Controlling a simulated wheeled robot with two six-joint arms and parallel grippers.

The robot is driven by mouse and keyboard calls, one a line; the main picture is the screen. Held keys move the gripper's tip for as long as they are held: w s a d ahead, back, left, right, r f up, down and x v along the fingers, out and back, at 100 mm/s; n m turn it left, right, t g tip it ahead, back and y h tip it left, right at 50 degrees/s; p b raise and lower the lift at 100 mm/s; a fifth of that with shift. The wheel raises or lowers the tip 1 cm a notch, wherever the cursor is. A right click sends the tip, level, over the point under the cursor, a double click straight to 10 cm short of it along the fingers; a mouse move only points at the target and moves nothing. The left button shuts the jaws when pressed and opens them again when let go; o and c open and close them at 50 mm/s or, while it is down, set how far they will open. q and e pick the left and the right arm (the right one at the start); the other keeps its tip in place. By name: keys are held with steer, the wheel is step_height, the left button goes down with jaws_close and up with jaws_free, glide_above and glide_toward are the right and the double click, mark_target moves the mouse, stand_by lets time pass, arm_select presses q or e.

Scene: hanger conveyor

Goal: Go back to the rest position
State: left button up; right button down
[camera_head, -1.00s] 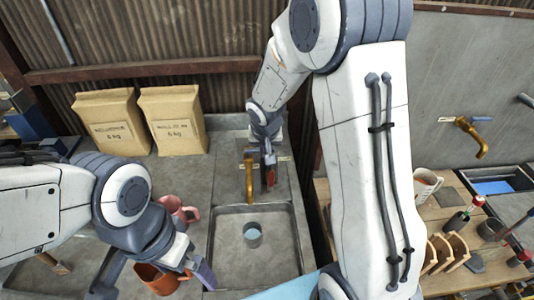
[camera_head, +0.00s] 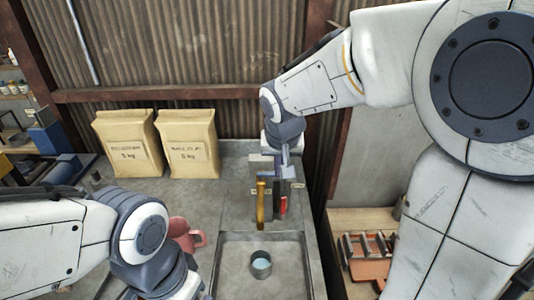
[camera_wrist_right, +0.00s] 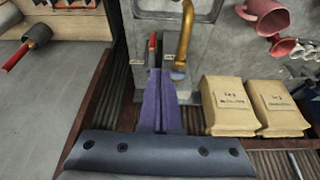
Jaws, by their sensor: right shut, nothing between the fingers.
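My right arm reaches in from the right in the head view. Its gripper (camera_head: 284,178) is beside the brass tap (camera_head: 261,205) at the back of the sink. In the right wrist view its purple fingers (camera_wrist_right: 160,82) are together and hold nothing. They point toward the tap (camera_wrist_right: 184,40) and the red handle (camera_wrist_right: 152,45); whether they touch anything there I cannot tell. My left arm comes in from the left, low in the head view. Its fingers are cut off by the bottom edge.
A grey cup (camera_head: 261,267) stands in the sink (camera_head: 234,266). A pink mug (camera_head: 188,236) is near my left wrist. Two paper bags (camera_head: 129,145) (camera_head: 188,145) stand against the corrugated wall. A wooden bench (camera_head: 346,222) with a rack lies right.

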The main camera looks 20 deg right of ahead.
steer(key=s+a+f+n+g+b, duration=0.1)
steer(key=s+a+f+n+b, duration=0.1)
steer(key=s, duration=0.6)
steer(key=s+a+f+n+g+y+b, duration=0.1)
steer(key=s+a+f+n, duration=0.4)
steer(key=s, duration=0.3)
steer(key=s+a+f+n+g+y+b, duration=0.1)
steer(key=s+a+f+n+g+b, duration=0.1)
steer(key=s+a+f+n, duration=0.2)
steer(key=s+a, duration=0.2)
steer(key=s, duration=0.1)
steer(key=shift+s+b, duration=0.3)
steer(key=shift+s, duration=0.1)
